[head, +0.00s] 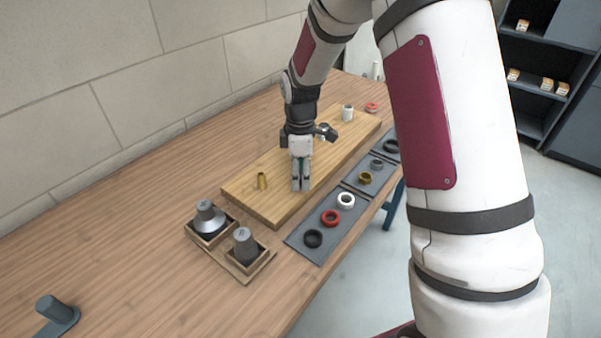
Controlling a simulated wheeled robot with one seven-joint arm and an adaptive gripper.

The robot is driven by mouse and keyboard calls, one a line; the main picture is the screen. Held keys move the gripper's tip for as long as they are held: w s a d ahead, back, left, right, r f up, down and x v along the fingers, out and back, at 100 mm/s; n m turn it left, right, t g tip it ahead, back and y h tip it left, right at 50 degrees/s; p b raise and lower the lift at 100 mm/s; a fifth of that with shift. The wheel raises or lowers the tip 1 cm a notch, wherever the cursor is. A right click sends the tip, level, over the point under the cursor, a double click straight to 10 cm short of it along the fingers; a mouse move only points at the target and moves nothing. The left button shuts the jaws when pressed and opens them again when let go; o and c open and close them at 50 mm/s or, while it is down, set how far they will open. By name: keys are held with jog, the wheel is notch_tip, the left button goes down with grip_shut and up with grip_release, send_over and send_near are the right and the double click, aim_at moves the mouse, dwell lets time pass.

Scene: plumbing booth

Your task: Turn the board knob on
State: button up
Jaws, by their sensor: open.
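My gripper (301,186) points down over the middle of the board and is open. Its fingers look near the board surface, but I cannot tell the exact gap. A small green patch shows between the fingers; I cannot tell what it belongs to. I cannot make out the board knob clearly; my gripper and wrist cover part of the board.
Dark mats (294,241) along the bench's right edge hold black, red, white and brass rings. A grey-capped item (55,311) lies front left. A wall (90,70) runs behind; shelves (535,105) stand far right.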

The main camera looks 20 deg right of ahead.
jog(key=shift+f, duration=0.1)
grip_shut()
jog(key=shift+m, duration=0.3)
jog(key=m, duration=0.3)
jog(key=shift+m, duration=0.4)
jog(key=m, duration=0.4)
jog(key=shift+m, duration=0.3)
jog(key=m, duration=0.4)
jog(key=shift+m, duration=2.4)
